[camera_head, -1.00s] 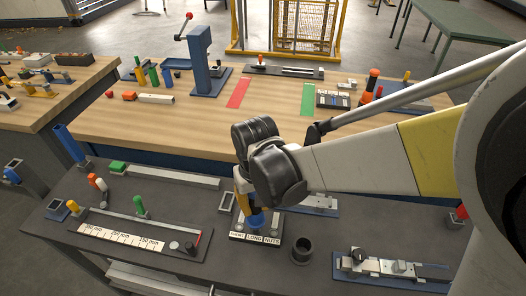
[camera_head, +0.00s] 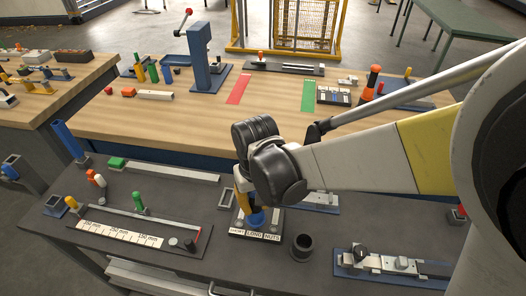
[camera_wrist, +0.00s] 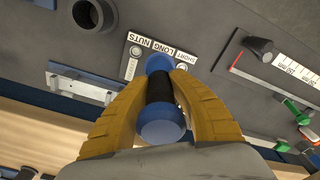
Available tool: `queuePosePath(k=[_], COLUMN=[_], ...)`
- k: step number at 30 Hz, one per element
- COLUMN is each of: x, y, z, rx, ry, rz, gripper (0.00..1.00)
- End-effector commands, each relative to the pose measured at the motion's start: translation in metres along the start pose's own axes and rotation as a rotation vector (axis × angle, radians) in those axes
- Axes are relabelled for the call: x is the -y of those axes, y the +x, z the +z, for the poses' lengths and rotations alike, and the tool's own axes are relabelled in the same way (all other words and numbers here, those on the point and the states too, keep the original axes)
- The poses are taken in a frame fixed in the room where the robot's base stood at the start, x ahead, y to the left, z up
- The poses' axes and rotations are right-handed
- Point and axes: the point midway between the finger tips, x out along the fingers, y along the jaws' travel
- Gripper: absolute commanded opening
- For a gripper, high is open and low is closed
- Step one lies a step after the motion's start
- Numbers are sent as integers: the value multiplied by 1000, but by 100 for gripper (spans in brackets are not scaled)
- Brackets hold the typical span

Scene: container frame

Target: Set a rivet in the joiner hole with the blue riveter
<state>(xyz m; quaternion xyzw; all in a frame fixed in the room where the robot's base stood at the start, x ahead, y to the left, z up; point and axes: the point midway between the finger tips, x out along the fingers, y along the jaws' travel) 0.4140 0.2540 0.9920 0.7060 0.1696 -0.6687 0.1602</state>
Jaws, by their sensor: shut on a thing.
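My gripper (camera_wrist: 160,105) is shut on the blue riveter (camera_wrist: 161,128), a blue cylinder with a black middle, its two yellow fingers on either side of it. In the head view my gripper (camera_head: 243,192) points down, and the blue end of the riveter (camera_head: 256,218) shows below it. That end is at a dark plate (camera_head: 240,235) labelled SHORT, LONG and NUTS, also seen in the wrist view (camera_wrist: 133,66). I cannot tell whether it touches the plate. I cannot make out which hole is the joiner hole.
A black round cup (camera_head: 302,247) stands just right of the plate. A fixture with metal clamps (camera_head: 385,264) lies farther right. A wooden bench (camera_head: 270,120) is behind. Bare dark tabletop lies between these.

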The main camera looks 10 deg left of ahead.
Motion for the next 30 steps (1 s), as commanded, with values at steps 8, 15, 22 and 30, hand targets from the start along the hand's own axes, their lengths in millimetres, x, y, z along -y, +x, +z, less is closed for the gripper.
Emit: queuePosePath(k=[8,15,22,30], x=[0,0,0,0], y=[-15,-36,-56,-76], z=[-1,-2,-3,-4], rx=[0,0,0,0], ry=[0,0,0,0], rz=[0,0,0,0], gripper=[0,0,0,0])
